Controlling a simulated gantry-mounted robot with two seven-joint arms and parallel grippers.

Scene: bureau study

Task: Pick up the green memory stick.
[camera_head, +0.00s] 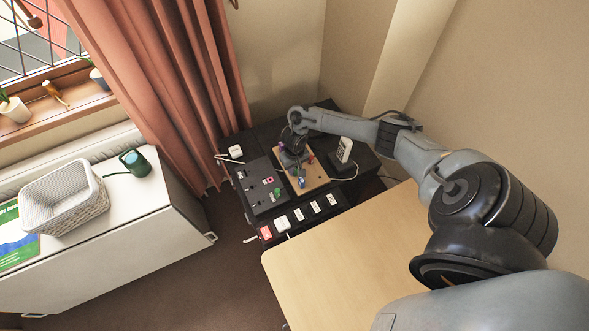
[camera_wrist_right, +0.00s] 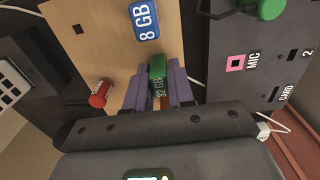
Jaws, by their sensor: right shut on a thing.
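In the right wrist view, the green memory stick (camera_wrist_right: 157,68) stands between the two purple-grey fingers of my right gripper (camera_wrist_right: 158,92). The fingers are shut on it, and part of its "32 GB" label shows. In the head view my right gripper (camera_head: 293,160) is over the wooden board (camera_head: 314,184), and it hides the green stick there. I cannot tell whether the stick still touches the board. A blue "8 GB" stick (camera_wrist_right: 145,20) and a red stick (camera_wrist_right: 100,94) are on the board, apart from the fingers. My left gripper is out of view.
A dark panel (camera_wrist_right: 225,65) with a pink-framed "MIC" socket (camera_wrist_right: 237,62) and a green round part (camera_wrist_right: 268,8) lies beside the board. A white handset-like device (camera_head: 344,150) stands right of the board. The pale wooden desk (camera_head: 340,265) is clear.

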